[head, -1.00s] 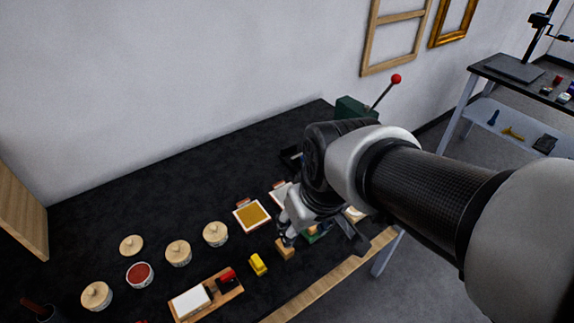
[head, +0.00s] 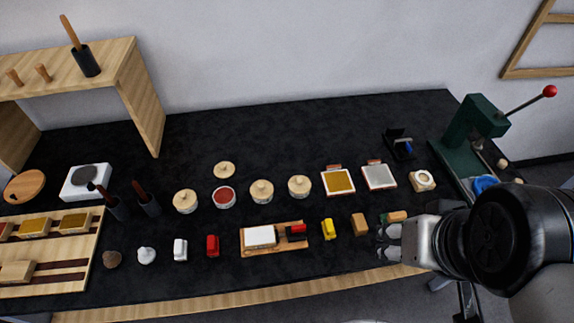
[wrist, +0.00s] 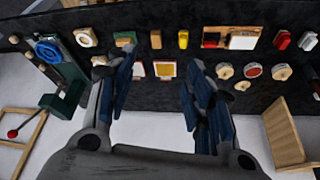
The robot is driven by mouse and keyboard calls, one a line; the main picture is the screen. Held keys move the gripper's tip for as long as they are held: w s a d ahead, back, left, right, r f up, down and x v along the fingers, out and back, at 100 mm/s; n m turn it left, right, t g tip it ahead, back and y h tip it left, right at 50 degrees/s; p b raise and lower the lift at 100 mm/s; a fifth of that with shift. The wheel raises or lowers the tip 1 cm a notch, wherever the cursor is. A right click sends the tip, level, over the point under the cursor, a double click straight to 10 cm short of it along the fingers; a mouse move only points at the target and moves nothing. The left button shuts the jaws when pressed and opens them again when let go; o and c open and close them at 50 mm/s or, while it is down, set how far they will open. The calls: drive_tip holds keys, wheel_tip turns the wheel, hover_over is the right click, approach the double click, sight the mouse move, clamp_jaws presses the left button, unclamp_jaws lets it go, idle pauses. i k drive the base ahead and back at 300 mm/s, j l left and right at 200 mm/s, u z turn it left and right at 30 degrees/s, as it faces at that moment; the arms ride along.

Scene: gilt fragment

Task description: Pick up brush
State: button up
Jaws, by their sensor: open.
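No brush is plainly recognisable. Whether any of these is the brush I cannot tell. My gripper (head: 388,243) is at the table's front right, far from them, beside a small wood-and-green piece (head: 396,217). In the wrist view my gripper (wrist: 160,66) has its fingers wide apart with nothing held.
Several lidded round pots (head: 262,191), a yellow tray (head: 338,182), a pale tray (head: 379,176) and small coloured blocks (head: 212,245) crowd the black table. A green press (head: 475,130) stands at the right. The table's back strip is clear.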

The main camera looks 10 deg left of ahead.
sight(213, 242)
drive_tip(key=u, duration=1.7)
drive_tip(key=i+j+z, duration=0.2)
drive_tip(key=z, duration=0.2)
drive_tip(key=i+j+z, duration=0.2)
drive_tip(key=j+z, duration=0.2)
drive_tip(key=z, duration=0.75)
